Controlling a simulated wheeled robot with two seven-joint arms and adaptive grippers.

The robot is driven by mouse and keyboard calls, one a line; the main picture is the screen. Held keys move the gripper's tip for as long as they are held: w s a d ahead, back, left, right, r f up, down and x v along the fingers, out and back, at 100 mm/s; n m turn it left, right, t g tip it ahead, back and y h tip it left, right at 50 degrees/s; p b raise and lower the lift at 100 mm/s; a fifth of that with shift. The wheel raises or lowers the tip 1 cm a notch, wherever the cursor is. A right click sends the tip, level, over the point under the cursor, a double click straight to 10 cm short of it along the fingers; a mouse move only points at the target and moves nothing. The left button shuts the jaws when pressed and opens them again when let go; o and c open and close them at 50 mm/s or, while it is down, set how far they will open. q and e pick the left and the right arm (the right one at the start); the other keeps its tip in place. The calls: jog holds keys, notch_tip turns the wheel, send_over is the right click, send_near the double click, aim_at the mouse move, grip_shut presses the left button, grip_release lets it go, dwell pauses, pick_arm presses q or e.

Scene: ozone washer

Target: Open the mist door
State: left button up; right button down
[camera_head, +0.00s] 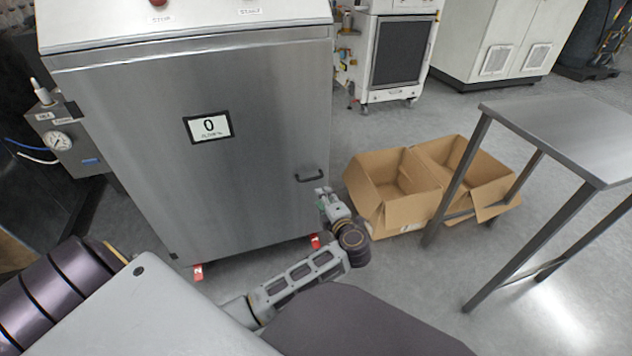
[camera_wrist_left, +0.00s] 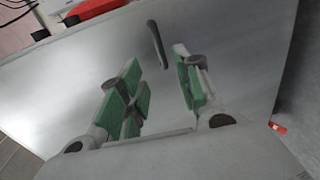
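The mist door is the flat steel front (camera_head: 235,120) of a large cabinet, and it looks closed. It carries a label reading 0 (camera_head: 208,127) and a dark bar handle (camera_head: 309,177) near its right edge. My left gripper (camera_head: 324,191) is just below and right of the handle, apart from it. In the left wrist view, its green-padded fingers (camera_wrist_left: 157,72) are spread with nothing between them. The handle (camera_wrist_left: 156,42) lies beyond the fingertips, roughly in line with the gap. My right gripper is not in view.
Open cardboard boxes (camera_head: 395,188) stand on the floor right of the cabinet. A steel table (camera_head: 570,130) stands further right. A pressure gauge (camera_head: 58,141) is on the cabinet's left. Some floor in front of the boxes is clear.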

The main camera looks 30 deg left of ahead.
aim_at(312, 179)
pick_arm(q)
jog(key=shift+w+a, duration=0.1)
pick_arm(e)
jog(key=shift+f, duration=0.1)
